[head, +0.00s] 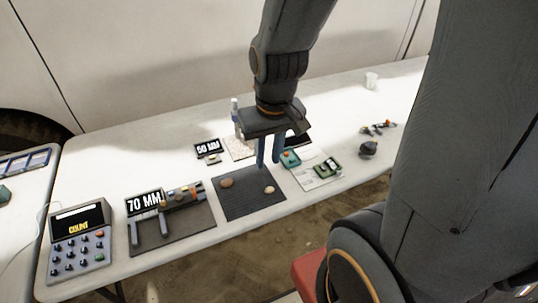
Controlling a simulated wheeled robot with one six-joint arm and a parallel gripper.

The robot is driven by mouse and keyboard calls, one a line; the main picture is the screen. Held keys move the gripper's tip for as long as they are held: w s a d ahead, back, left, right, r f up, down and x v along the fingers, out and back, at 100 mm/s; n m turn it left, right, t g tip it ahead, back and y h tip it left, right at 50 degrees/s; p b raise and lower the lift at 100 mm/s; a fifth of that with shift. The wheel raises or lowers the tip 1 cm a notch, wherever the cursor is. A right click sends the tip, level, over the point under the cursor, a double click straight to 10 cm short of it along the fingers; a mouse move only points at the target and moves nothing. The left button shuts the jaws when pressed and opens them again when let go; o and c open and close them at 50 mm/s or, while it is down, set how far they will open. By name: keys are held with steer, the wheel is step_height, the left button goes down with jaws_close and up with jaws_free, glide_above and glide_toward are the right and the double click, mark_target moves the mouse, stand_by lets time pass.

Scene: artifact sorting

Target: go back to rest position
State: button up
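My gripper (269,160) hangs from my arm over the middle of the table, pointing down. Its two bluish fingers show a narrow gap between them, and I see nothing held there. The fingertips appear just above the far edge of a dark mat (247,202). A brown stone-like piece (226,183) lies on the mat's left part and a smaller pale piece (269,190) on its right part. How high the fingertips are above the table is hard to tell.
A caliper display reading 70 MM (144,203) and a keypad device reading COUNT (79,226) stand left. A 50 MM display (207,147) stands behind. Right are a teal item (290,158), a green item (327,168), a dark lump (368,149) and a white cup (371,80).

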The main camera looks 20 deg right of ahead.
steer(key=shift+s, duration=0.25)
